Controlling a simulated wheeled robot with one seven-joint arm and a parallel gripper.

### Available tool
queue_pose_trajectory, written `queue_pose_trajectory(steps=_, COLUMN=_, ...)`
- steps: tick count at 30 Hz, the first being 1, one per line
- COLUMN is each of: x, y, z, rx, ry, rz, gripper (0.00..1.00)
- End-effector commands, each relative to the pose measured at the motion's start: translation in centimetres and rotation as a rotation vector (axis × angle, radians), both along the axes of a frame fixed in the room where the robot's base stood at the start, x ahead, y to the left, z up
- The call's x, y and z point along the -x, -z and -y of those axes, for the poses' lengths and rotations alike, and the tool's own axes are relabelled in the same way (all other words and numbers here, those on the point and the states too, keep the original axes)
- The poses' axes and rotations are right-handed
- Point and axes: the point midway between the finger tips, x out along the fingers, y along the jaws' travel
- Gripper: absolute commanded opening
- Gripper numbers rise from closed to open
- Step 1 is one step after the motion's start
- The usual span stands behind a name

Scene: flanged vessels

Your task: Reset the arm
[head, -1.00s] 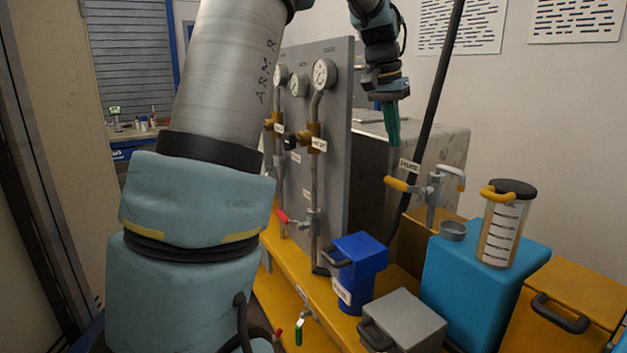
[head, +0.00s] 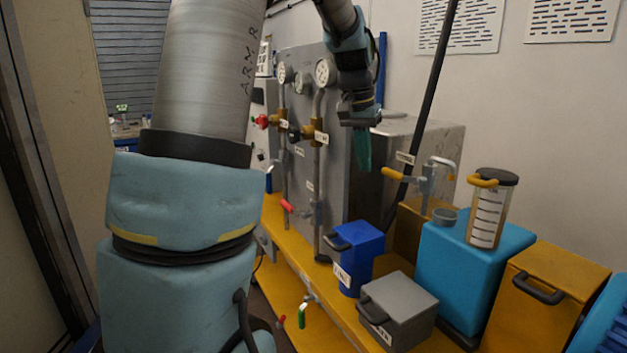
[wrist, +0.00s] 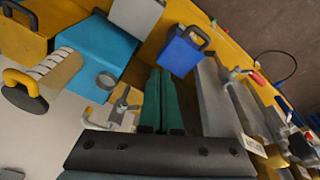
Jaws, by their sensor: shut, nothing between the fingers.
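My gripper (head: 363,150) has green fingers and hangs pointing down in the head view, in front of the right part of the grey gauge panel (head: 335,190). In the wrist view my gripper (wrist: 163,85) shows its two green fingers side by side and closed, with nothing between them. The fingers appear apart from the things below. My arm rises at the left of the head view and its far links come down from the top.
A yellow bench (head: 290,240) carries a blue box (head: 352,258), a grey box (head: 398,308), a turquoise block (head: 465,275) with a clear graduated vessel (head: 490,215), and a yellow box (head: 540,300). Yellow-handled valve (head: 425,180) stands behind. Red-handled valves are on the panel's pipes.

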Motion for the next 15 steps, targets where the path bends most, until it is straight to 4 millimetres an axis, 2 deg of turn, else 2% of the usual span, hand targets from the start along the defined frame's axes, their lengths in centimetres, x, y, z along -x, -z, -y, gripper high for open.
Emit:
queue_pose_trajectory(steps=1, x=0.6, y=1.0, z=-1.4, rx=-0.008, ry=-0.031, rz=-0.005, gripper=0.00)
queue_pose_trajectory(steps=5, x=2.3, y=3.6, z=-4.9, rx=-0.027, ry=-0.114, rz=-0.010, gripper=0.00)
queue_pose_trajectory(steps=8, x=4.6, y=6.3, z=-8.3, rx=-0.046, ry=-0.197, rz=-0.017, gripper=0.00)
queue_pose_trajectory(steps=12, x=9.5, y=10.4, z=-13.5, rx=-0.072, ry=-0.329, rz=-0.023, gripper=0.00)
queue_pose_trajectory(steps=15, x=12.8, y=12.5, z=-16.0, rx=-0.082, ry=-0.398, rz=-0.027, gripper=0.00)
